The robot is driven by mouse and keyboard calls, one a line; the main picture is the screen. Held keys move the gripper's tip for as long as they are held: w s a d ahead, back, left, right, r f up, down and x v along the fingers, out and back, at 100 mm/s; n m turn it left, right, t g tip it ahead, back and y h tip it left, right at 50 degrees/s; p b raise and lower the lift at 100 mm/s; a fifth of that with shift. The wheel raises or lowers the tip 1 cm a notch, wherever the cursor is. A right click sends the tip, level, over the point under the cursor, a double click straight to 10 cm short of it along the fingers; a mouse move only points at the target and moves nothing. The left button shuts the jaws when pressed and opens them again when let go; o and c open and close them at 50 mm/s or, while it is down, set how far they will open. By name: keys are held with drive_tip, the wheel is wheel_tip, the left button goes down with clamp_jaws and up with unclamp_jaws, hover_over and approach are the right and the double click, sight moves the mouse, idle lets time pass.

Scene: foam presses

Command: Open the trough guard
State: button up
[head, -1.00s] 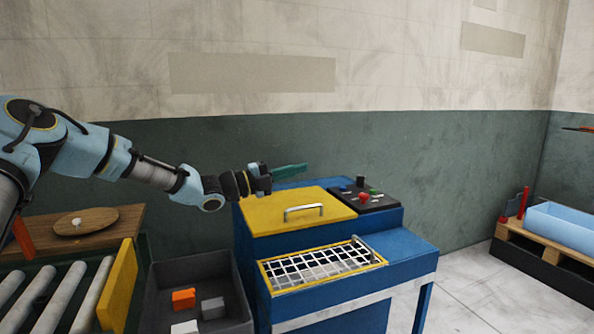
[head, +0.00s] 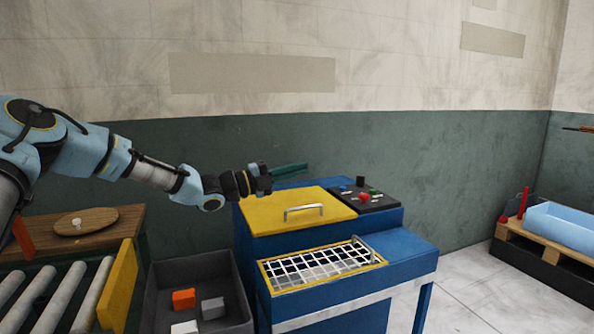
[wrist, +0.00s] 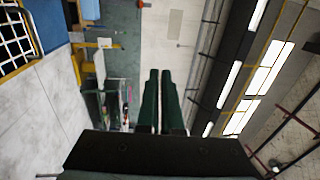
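The trough guard (head: 318,265) is a yellow-framed grid of bars at the front of a blue machine (head: 400,243). It lies down over the trough, with a small grey piece at its right end. Its grid also shows at the upper left of the wrist view (wrist: 14,38). My gripper (head: 305,166) hangs in the air behind and above the machine's yellow lid, apart from the guard, its green fingers pointing right. In the wrist view the fingers (wrist: 160,72) lie almost together with only a thin gap and nothing between them.
The yellow lid (head: 275,213) has a metal bar handle (head: 304,210). A control box (head: 364,196) with a red knob stands at its right. A grey bin (head: 164,287) with blocks and a roller conveyor (head: 66,297) are at the left. Floor is clear at right.

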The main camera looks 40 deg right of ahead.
drive_tip(key=o, duration=0.3)
drive_tip(key=shift+o, duration=0.2)
drive_tip(key=b+v, duration=0.3)
drive_tip(key=v, duration=0.7)
drive_tip(key=shift+a, duration=0.4)
drive_tip(key=shift+w+f, duration=0.1)
drive_tip(key=shift+w, duration=0.05)
